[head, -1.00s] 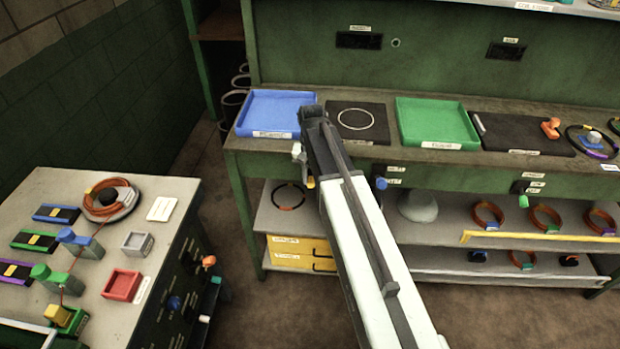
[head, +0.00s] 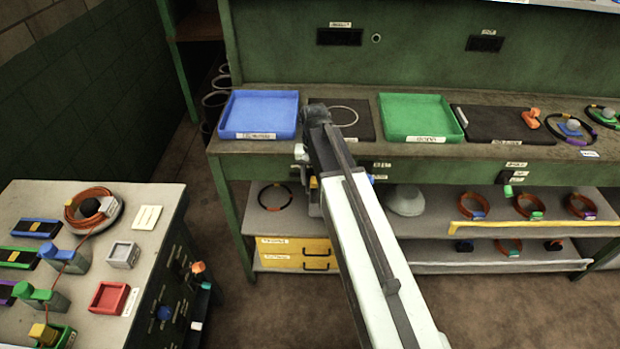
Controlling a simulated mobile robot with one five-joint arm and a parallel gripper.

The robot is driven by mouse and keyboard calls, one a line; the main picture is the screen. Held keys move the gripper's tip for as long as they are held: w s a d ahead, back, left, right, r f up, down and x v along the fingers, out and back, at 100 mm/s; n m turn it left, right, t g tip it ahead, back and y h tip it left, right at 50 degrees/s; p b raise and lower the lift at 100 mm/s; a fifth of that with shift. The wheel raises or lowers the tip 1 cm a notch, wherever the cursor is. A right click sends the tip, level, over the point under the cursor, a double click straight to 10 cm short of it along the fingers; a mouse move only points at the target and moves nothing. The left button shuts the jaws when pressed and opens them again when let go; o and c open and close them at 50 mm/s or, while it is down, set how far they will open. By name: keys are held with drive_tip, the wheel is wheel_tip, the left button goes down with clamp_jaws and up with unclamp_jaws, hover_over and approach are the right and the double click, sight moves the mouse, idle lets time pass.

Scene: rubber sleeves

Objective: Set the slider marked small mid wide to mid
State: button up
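No slider marked small mid wide can be read; the labels are too small. Under the workbench top, a green knob (head: 508,190) sits on the front edge below small white labels. A blue knob (head: 376,178) shows beside my arm, partly hidden. The left cabinet's dark side panel (head: 178,290) carries an orange knob (head: 198,268) and a blue knob (head: 163,313). I cannot tell which of these is the slider. My gripper (head: 314,192) hangs at the far end of my arm, before the workbench's front edge. The arm mostly hides it, and its fingers cannot be made out.
The workbench (head: 240,149) holds a blue tray (head: 258,135), a green tray (head: 415,137) and dark mats. A lower shelf (head: 445,226) bears banded rings and a grey dome (head: 406,201). Yellow drawers (head: 294,247) stand below. Floor between cabinet and workbench is clear.

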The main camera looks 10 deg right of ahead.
sight(313, 181)
wheel_tip(313, 181, up, 8)
drive_tip(key=p, duration=0.8)
drive_tip(key=shift+f, duration=0.1)
drive_tip(key=shift+s, duration=0.25)
drive_tip(key=s+n, duration=0.2)
drive_tip(key=s, duration=1.1)
drive_tip(key=shift+a+n, duration=0.25)
drive_tip(key=shift+n, duration=0.15)
